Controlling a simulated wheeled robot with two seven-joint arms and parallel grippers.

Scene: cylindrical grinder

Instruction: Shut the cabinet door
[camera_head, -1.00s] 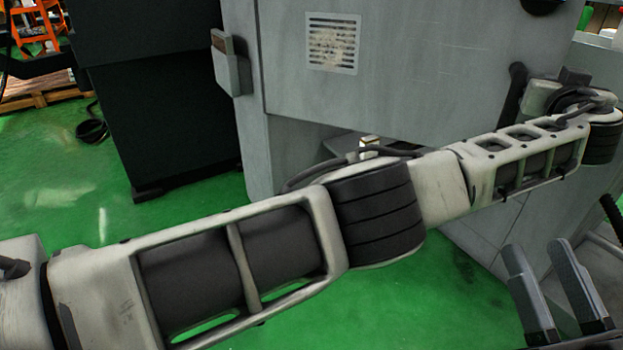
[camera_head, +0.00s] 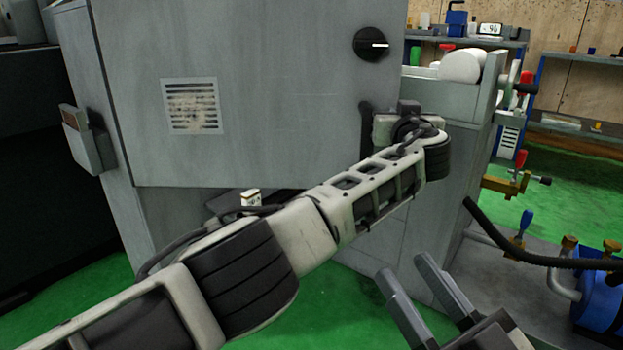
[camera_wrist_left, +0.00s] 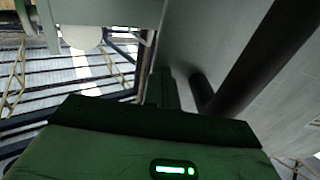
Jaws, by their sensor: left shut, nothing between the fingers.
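The cabinet door (camera_head: 275,100) is a large grey panel with a vent grille (camera_head: 192,106) and a black round knob (camera_head: 371,44). Below its lower edge I see a dark gap with a small white box (camera_head: 251,198). My left arm crosses in front of the door from the lower left. My left gripper (camera_head: 366,122) is shut and empty at the door's lower right part; I cannot tell whether it touches. In the left wrist view its dark fingers (camera_wrist_left: 161,88) are together beside a grey surface. My right gripper (camera_head: 403,266) is open and empty, apart from the cabinet.
A grey latch box (camera_head: 90,140) sits at the cabinet's left edge. At the right are a grey machine part with a white cylinder (camera_head: 461,66), a black hose (camera_head: 530,258) and a blue pump (camera_head: 602,300). Green floor (camera_head: 560,185) shows beyond.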

